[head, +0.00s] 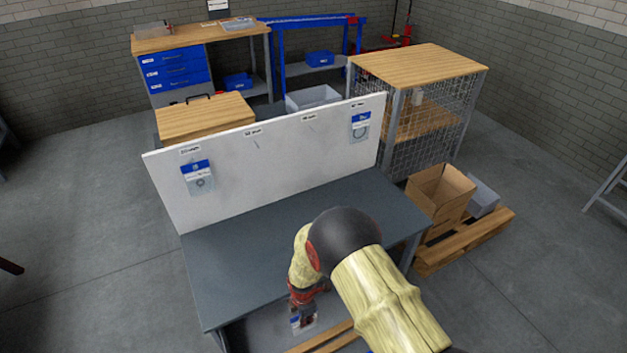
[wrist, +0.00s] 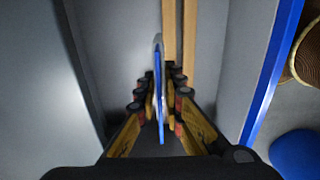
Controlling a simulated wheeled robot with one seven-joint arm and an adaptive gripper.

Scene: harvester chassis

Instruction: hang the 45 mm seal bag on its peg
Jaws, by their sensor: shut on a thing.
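My gripper (head: 302,300) is low at the front edge of the grey bench, pointing down. It is shut on a seal bag (head: 303,319) with a blue and white header. In the wrist view the bag (wrist: 160,85) is edge-on between the fingers. Its size print cannot be read. A white peg board (head: 280,160) stands along the back of the bench. One bag (head: 198,178) hangs at its left end and another (head: 361,126) at its right end. Between them, two small labels (head: 253,132) (head: 308,117) mark spots with no bag; the label text is too small to read.
The grey bench top (head: 270,235) is clear. Wooden slats (wrist: 180,35) lie below my gripper. A cardboard box (head: 440,190) and a grey bin (head: 482,197) stand on a pallet at the right. A mesh cage (head: 440,115) stands behind the bench's right end.

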